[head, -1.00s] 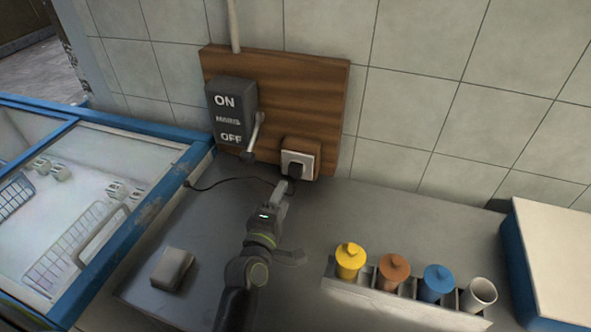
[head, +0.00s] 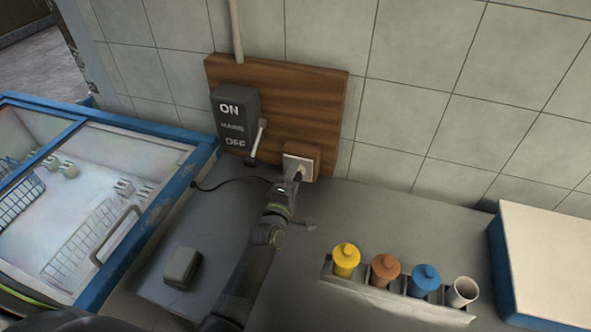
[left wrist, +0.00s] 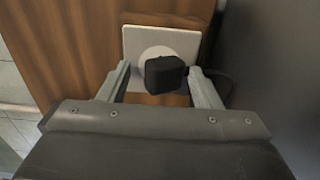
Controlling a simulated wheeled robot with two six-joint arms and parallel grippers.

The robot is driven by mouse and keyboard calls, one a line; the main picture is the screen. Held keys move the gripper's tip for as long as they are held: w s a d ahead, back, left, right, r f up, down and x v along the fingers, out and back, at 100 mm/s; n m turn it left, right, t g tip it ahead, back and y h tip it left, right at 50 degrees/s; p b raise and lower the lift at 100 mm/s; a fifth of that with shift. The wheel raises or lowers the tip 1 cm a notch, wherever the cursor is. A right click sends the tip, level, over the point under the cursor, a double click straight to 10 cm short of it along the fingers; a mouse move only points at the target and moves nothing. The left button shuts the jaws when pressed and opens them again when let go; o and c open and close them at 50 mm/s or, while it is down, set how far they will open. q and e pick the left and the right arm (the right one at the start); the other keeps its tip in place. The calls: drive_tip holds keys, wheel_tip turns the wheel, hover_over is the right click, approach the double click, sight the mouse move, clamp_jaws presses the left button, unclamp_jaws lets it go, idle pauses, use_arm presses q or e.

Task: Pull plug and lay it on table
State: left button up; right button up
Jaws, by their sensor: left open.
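The black plug (left wrist: 165,74) sits in the white wall socket (left wrist: 133,40) in the left wrist view. In the head view the socket (head: 305,165) is on the wooden board, and the plug is mostly hidden behind my gripper. My left gripper (head: 293,172) is open at the socket, with its fingers (left wrist: 161,84) on either side of the plug and a gap visible on the left side. A black cable (head: 225,184) runs left from the socket area over the grey table (head: 180,227). My right gripper is not in view.
A mains switch box (head: 236,118) with a lever hangs left of the socket. A rack of bottles (head: 385,290) stands at the front right, beside a blue and white box (head: 545,255). A grey block (head: 182,267) lies on the table. A blue-framed freezer (head: 160,210) is at the left.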

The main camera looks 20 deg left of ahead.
use_arm(q)
drive_tip(key=shift+w+r, duration=0.1)
drive_tip(key=shift+r, duration=0.1)
idle(0.3)
drive_tip(key=shift+f+b, duration=0.25)
drive_tip(key=shift+b, duration=0.1)
drive_tip(key=shift+f, duration=0.3)
idle(0.4)
drive_tip(key=shift+c, duration=0.5)
